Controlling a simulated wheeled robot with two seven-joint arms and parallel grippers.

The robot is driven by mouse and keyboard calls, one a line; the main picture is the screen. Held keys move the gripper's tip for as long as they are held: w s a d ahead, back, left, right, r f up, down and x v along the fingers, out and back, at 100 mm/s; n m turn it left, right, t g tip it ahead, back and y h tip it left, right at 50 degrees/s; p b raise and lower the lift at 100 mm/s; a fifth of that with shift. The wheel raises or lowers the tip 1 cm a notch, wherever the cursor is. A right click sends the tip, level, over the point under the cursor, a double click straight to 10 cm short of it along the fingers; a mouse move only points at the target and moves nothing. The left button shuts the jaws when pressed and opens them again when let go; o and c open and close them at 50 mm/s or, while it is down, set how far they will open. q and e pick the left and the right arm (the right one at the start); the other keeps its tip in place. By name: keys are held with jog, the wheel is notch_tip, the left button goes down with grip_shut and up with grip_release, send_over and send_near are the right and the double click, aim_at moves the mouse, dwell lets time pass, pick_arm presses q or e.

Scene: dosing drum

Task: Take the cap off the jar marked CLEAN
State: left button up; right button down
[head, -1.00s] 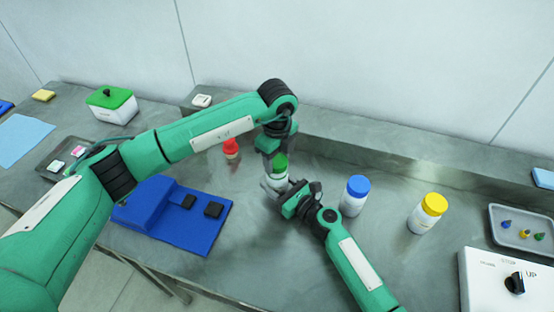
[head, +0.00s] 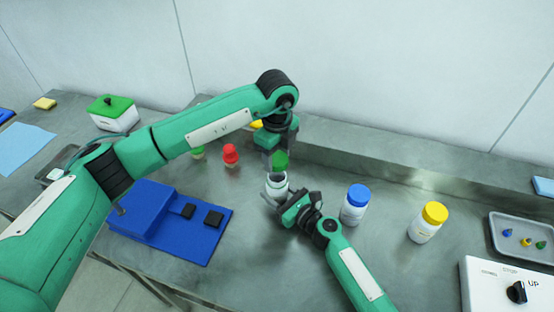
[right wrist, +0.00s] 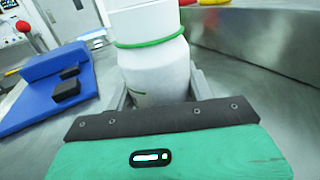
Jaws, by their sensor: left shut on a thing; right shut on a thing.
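A white jar (head: 276,189) stands on the steel bench in the middle of the head view. My right gripper (head: 284,199) is shut around its body from the front right. The right wrist view shows the jar (right wrist: 155,68) upright between the fingers, with a green ring round its neck; its top is cut off and no CLEAN mark is readable. My left gripper (head: 279,150) is shut on a green cap (head: 280,161), held just above the jar's mouth, which appears open.
A blue-capped jar (head: 355,204) and a yellow-capped jar (head: 428,222) stand to the right. A small red-topped bottle (head: 231,155) stands left, behind a blue fixture (head: 170,215). A tray (head: 520,220) and a switch box (head: 490,275) lie far right.

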jog(key=shift+c, duration=2.4)
grip_release()
pick_arm(q)
notch_tip(320, 180, down, 2)
jog(key=shift+f+b, duration=0.1)
jog(key=shift+b, duration=0.95)
pick_arm(e)
jog(key=v, duration=1.1)
jog(key=shift+f, duration=0.1)
jog(key=shift+s+d, duration=0.35)
